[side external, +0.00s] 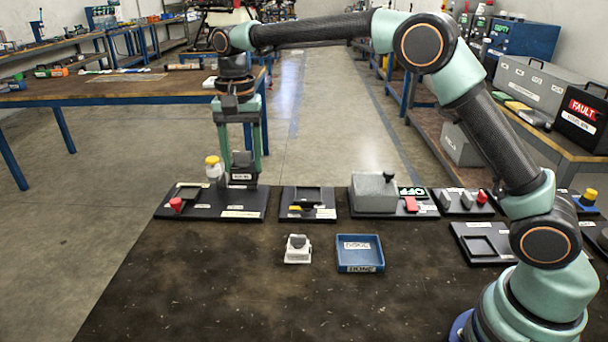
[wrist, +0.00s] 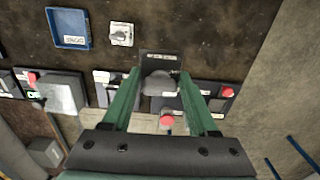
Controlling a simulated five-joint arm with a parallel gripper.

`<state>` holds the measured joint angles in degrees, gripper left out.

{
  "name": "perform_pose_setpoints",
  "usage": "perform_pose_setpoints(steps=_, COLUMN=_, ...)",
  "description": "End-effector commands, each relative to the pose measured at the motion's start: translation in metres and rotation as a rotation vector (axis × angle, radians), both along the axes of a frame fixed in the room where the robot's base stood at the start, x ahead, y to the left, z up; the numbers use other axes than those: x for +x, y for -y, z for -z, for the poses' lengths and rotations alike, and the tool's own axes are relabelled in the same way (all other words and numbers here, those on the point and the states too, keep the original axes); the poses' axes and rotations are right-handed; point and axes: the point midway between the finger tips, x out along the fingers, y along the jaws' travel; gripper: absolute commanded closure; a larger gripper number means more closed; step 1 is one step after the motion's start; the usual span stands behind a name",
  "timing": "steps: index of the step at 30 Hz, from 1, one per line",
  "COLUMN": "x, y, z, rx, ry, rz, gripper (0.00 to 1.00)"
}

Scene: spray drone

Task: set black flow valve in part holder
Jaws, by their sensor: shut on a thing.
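My gripper (side external: 241,168) is shut on the black flow valve (side external: 242,172), a dark block with a pale label on its front. It hangs between the two green fingers at the left plate's back right. Whether it touches the plate is unclear. The wrist view shows the valve (wrist: 160,78) between the fingertips (wrist: 160,72). The left black plate (side external: 238,214) carries a low dark frame (side external: 190,192) to the left of my gripper. The plate to its right has another dark frame (side external: 307,195). I cannot tell which is the part holder.
A bottle with a yellow cap (side external: 212,162) stands close left of my gripper, with a red knob (side external: 177,204) at the plate's left. A white block (side external: 298,250) and blue tray (side external: 360,266) lie in front. A grey box (side external: 374,195) stands right. The front-left bench is clear.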

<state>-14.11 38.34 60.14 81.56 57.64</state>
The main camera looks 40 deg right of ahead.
Motion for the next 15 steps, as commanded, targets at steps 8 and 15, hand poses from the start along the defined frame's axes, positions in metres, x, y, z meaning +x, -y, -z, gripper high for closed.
perform_pose_setpoints(steps=8, x=-0.041, y=0.056, z=-0.017, rx=0.001, ry=0.003, rz=-0.268, gripper=1.0)
perform_pose_setpoints(steps=15, x=-0.092, y=0.1, z=-0.019, rx=0.0, ry=0.005, rz=-0.537, gripper=1.0)
